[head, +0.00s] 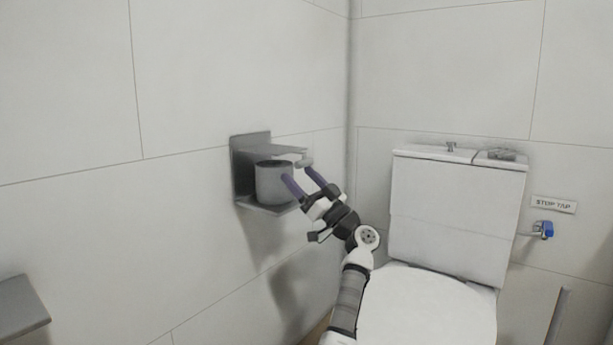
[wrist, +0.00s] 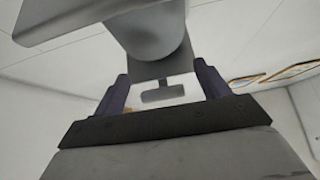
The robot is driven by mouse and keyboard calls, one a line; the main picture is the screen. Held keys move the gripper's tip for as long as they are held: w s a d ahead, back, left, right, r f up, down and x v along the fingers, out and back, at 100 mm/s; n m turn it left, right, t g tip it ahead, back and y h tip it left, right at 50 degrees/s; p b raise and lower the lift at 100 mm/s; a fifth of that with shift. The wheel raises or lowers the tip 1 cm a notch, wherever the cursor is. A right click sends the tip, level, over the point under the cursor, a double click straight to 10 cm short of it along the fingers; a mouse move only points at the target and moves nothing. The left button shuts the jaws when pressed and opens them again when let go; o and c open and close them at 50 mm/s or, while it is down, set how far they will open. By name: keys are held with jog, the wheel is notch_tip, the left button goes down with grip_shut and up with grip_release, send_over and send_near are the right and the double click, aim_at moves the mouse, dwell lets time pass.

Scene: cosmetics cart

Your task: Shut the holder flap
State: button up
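The grey holder (head: 243,178) is fixed to the left wall. Its flap (head: 268,150) sticks out roughly level above a grey cylinder (head: 271,185) that rests in the holder. A small handle (head: 305,162) is at the flap's outer end. My gripper (head: 298,175) is at the holder's right front with its purple fingers apart. In the wrist view the fingers (wrist: 162,83) are wide open, and the handle (wrist: 163,95) shows between them with gaps on both sides. The cylinder (wrist: 150,35) shows above it. Contact with the flap cannot be told.
A white toilet with its cistern (head: 450,210) stands to the right of my arm. A blue stop tap (head: 543,230) is on the back wall. A grey ledge (head: 20,306) is at the lower left. The wall left of the holder is clear.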

jog(key=p+v, duration=0.1)
jog(key=v, duration=0.6)
jog(key=shift+s+d+p, duration=0.2)
jog(key=shift+d+p, duration=0.1)
jog(key=shift+d, duration=0.15)
jog(key=shift+r, duration=0.15)
